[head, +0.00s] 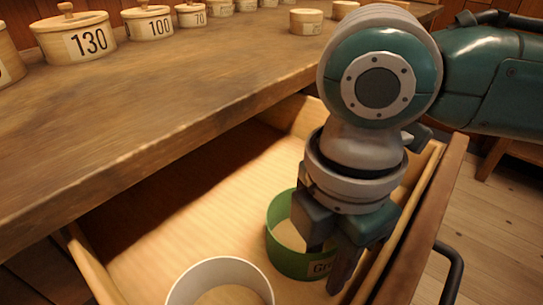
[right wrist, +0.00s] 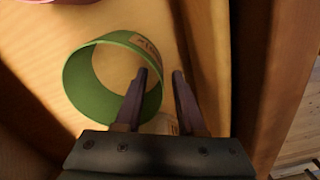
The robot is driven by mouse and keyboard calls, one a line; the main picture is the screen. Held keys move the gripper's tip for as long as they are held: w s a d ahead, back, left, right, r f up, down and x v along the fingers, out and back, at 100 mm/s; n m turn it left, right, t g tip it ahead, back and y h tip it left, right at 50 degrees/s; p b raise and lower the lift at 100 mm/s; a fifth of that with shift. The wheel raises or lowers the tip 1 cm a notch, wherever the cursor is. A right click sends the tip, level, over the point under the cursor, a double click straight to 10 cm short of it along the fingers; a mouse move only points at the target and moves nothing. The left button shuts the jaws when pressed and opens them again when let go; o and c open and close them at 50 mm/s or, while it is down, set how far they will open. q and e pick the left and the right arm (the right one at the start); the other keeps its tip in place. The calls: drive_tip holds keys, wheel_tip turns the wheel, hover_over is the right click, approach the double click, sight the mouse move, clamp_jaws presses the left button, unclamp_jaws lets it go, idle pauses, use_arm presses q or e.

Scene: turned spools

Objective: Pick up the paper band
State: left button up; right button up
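A green paper band (head: 285,245), an open ring with a pale label on its outside, stands in the open drawer. It also shows in the right wrist view (right wrist: 84,92). My right gripper (head: 328,262) is low over the band's right side. In the right wrist view its two fingers (right wrist: 161,73) are apart, one over the ring's inside and one outside its wall. Contact with the wall cannot be told. A white band (head: 178,292) stands in the drawer in front, cut off by the picture's bottom edge. My left gripper is not in view.
The wooden drawer (head: 165,215) is pulled out below the worktop (head: 150,120); its right wall and front lie close to my right gripper. Lidded round boxes marked 130 (head: 88,42), 100 (head: 150,27) and 70 (head: 191,17) stand on the worktop.

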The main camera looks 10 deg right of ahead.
clamp_jaws()
idle(0.6)
